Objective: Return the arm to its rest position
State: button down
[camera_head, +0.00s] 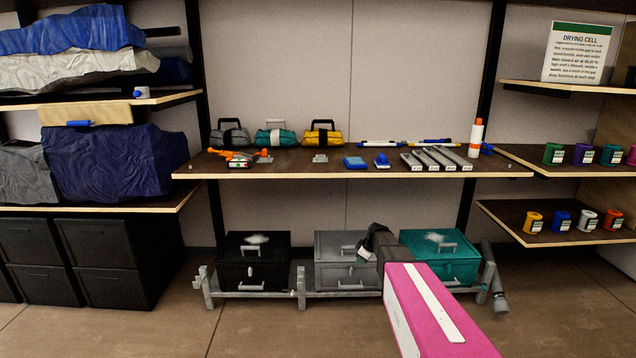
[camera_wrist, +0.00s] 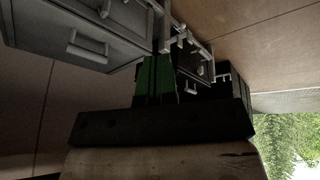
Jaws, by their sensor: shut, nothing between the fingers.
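My arm (camera_head: 425,310) reaches in from the bottom right of the head view as a magenta link with a white stripe. My gripper (camera_head: 374,238) is the dark end of it, in front of the grey box (camera_head: 336,272) and left of the teal box (camera_head: 452,266). In the wrist view my gripper (camera_wrist: 157,62) shows green fingers that are shut and hold nothing. That view is tilted, with the grey box (camera_wrist: 70,32) at the upper left and the black box (camera_wrist: 200,65) beyond the fingers. I cannot tell whether the gripper touches anything.
A low metal rack (camera_head: 306,292) holds the black (camera_head: 240,272), grey and teal boxes. Above it is a brown shelf (camera_head: 230,168) with pouches, tools and grey bars. Dark bins (camera_head: 110,270) stand at left, jar shelves (camera_head: 520,220) at right. The floor (camera_head: 250,335) in front is clear.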

jog(key=s+a+r+m+g+h, duration=0.1)
jog(key=s+m, duration=0.5)
jog(key=s, duration=0.9)
jog(key=s+r+m+g+h, duration=0.2)
jog(key=s+r+m, duration=0.2)
jog(key=s, duration=1.2)
jog(key=shift+s+a+r+m, duration=0.2)
jog(key=shift+a+m, duration=0.15)
jog(key=shift+m, duration=0.55)
